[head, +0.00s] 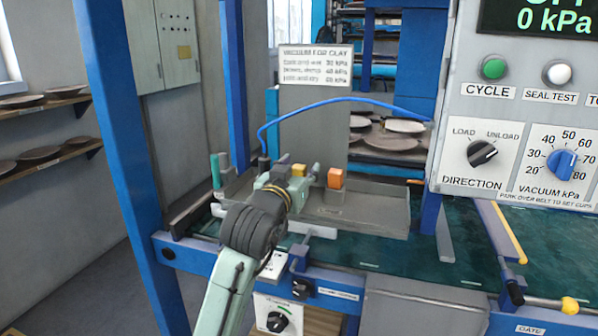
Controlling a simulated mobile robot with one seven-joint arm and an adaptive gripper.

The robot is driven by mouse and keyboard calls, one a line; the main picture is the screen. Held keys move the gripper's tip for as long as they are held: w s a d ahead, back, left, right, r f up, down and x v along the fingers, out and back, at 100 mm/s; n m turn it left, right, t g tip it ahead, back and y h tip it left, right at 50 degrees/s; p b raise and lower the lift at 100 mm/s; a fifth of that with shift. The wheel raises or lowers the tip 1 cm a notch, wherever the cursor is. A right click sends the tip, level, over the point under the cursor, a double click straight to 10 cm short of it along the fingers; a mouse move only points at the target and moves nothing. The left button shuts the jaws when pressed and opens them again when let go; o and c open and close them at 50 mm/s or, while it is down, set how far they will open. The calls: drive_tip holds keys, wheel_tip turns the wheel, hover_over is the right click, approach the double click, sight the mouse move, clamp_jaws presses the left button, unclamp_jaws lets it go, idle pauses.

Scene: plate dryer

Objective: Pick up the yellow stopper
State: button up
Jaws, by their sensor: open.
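The yellow stopper (298,170) is a small yellow block near the back of a grey tray (375,222). It shows just beyond and to the right of my gripper's pale green body. My gripper (278,174) is open and reaches over the left part of the tray. My wrist and the gripper body hide most of the fingers and part of the stopper. I cannot tell whether the fingers touch it or stand around it.
An orange block (335,178) stands in the tray right of the stopper. A blue hose (330,101) arches above. A blue post (125,150) stands left, and the control panel (520,110) closes off the right. The green belt (390,258) is clear in front.

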drive_tip(key=shift+c, duration=0.5)
drive_tip(key=c, duration=1)
